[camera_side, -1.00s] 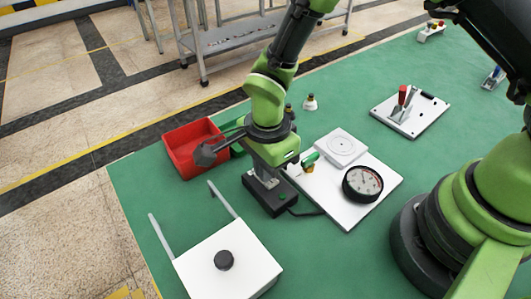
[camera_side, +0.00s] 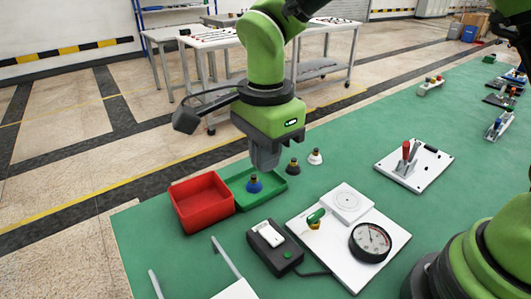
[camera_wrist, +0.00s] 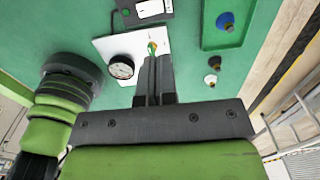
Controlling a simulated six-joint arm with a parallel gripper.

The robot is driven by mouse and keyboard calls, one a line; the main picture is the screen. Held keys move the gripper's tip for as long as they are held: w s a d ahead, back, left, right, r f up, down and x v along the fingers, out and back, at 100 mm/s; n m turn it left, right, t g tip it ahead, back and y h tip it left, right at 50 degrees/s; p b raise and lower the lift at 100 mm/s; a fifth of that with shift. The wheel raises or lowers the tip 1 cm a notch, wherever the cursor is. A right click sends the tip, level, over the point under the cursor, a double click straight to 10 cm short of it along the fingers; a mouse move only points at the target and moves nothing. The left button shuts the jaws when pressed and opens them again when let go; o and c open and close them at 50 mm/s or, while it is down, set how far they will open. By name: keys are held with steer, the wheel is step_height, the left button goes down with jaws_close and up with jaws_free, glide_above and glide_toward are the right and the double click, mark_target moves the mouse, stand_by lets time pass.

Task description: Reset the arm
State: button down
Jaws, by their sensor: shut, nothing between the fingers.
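My gripper (camera_side: 266,158) is raised above the green table (camera_side: 375,145) in the side view, over the area near the green tray. Its fingers point down and are shut with nothing between them. In the wrist view the closed fingers of my gripper (camera_wrist: 154,75) reach over the white plate (camera_wrist: 103,46). The rest of my arm goes up out of the top of the side view.
Below are a red bin (camera_side: 202,202), a green tray (camera_side: 257,190) with a blue-based piece (camera_side: 254,184), and two small pieces beside it. A white plate (camera_side: 330,262) holds a dial gauge (camera_side: 370,242). A black box (camera_side: 274,248) and a toggle-clamp plate (camera_side: 414,166) stand nearby.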

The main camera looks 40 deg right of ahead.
steer(key=s+d+r+n+t+y, duration=0.2)
steer(key=s+d+r+n+t, duration=0.5)
steer(key=s+d+r+n, duration=0.5)
steer(key=shift+s+d+r+n, duration=0.45)
steer(key=shift+s+n, duration=0.45)
steer(key=shift+s, duration=1)
